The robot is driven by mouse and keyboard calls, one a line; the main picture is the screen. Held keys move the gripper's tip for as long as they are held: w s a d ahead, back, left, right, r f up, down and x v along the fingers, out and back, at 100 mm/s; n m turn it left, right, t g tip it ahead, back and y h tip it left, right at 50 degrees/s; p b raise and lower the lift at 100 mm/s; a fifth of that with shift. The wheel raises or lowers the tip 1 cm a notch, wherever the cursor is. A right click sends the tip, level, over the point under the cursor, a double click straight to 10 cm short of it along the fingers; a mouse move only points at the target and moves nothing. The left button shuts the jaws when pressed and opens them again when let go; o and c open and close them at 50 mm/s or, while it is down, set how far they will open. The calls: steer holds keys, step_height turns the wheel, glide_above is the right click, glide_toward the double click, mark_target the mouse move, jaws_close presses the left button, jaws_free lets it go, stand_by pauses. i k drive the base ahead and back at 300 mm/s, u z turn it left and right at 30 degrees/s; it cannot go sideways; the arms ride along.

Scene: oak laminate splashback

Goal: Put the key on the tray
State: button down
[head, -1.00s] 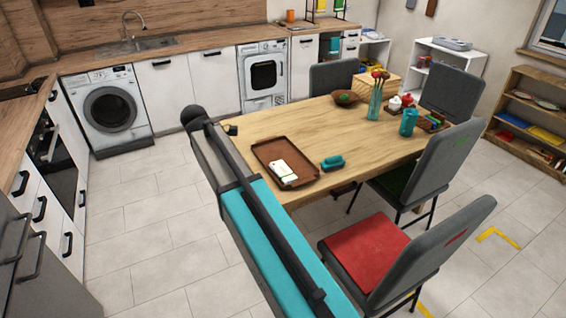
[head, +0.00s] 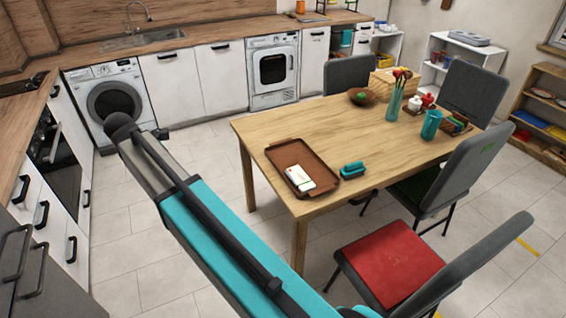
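The brown tray (head: 322,158) lies on the wooden table near its front left corner. A white object (head: 300,178) with a small greenish mark lies on it. I cannot make out a key anywhere in this view. My arm reaches up and left from the bottom of the picture, to the left of the table and well apart from the tray. Only a small dark piece of what seems to be my gripper (head: 161,133) shows behind the arm's black end. Its fingers and anything in them are hidden.
A teal object (head: 352,169) lies right of the tray. A bowl (head: 362,96), a teal vase (head: 394,104) and a teal cup (head: 431,125) stand farther back on the table (head: 300,122). Grey chairs, one with a red seat (head: 388,262), line its right side. The table's left part is clear.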

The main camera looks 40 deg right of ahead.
mark_target(285, 160)
steer(key=u, duration=0.45)
steer(key=i, duration=1.8)
steer(key=z, duration=0.25)
